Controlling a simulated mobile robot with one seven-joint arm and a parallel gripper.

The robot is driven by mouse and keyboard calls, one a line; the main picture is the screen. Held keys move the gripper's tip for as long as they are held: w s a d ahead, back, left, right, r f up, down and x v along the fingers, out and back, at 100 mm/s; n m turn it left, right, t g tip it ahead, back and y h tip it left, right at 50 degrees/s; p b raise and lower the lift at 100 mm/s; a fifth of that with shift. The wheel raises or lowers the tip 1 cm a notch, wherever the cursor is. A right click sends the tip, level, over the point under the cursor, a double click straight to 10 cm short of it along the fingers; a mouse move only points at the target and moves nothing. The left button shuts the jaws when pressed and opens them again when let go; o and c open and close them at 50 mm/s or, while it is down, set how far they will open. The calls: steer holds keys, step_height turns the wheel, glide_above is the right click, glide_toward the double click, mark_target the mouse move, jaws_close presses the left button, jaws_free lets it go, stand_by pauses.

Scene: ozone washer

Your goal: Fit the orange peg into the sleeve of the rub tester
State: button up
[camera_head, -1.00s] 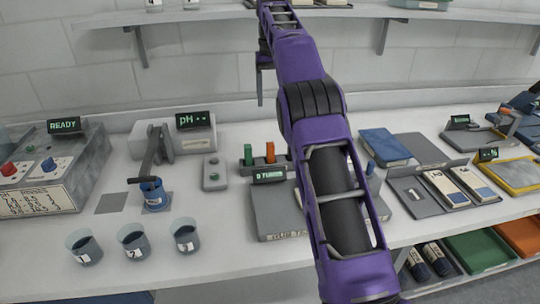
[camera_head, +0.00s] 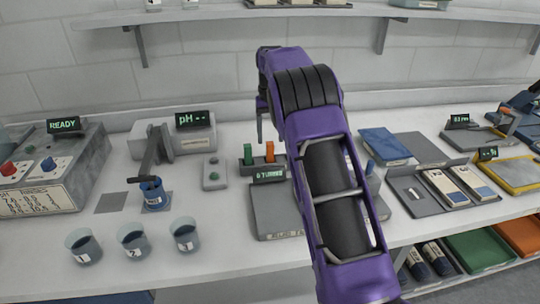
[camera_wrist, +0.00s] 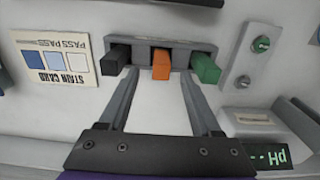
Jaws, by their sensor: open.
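The orange peg (camera_head: 269,151) stands in a grey rack between a green peg (camera_head: 247,154) and, in the wrist view, a black peg (camera_wrist: 116,58). My gripper (camera_head: 261,138) points down above the rack. In the wrist view, my gripper (camera_wrist: 159,74) is open, and the orange peg (camera_wrist: 161,64) lies between and just beyond its fingertips. I cannot tell whether they touch it. The rub tester (camera_head: 270,217) is a flat grey box with a turns display, in front of the rack. My arm covers part of it, and I cannot make out its sleeve.
A small grey button box (camera_head: 214,173) stands left of the rack. Numbered beakers (camera_head: 132,243) stand at the front left. The stain card (camera_wrist: 55,60) lies beside the rack in the wrist view. A shelf (camera_head: 300,12) runs above the bench.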

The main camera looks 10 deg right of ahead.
mark_target(270, 143)
step_height(270, 143, down, 4)
steer(key=shift+a+r, duration=0.1)
steer(key=shift+r, duration=0.15)
jaws_close()
